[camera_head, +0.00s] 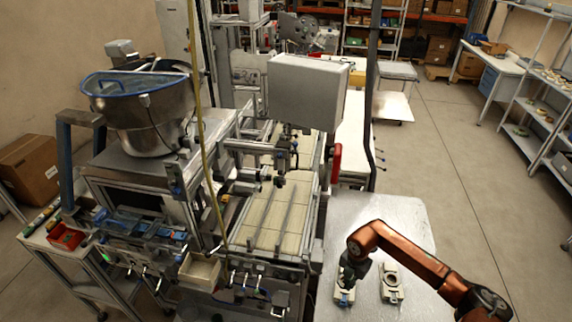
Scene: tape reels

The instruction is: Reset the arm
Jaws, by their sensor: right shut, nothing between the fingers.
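My right arm (415,258), orange-brown, comes in from the lower right over the grey metal table (400,217). Its dark gripper (346,276) points down above a small pale tape reel holder (343,296) with a blue part at its front. The gripper is shut and empty, and it hides the back of that piece. I cannot tell whether it touches it. A second pale piece with a round ring (391,283) lies to the right, apart from the gripper. My left gripper is not in view.
A machine with a steel bowl (142,115) and a slatted conveyor bed (275,220) stands left of the table. A black upright post (371,95) rises behind the table. The table's back part is clear. Shelves (540,110) stand far right.

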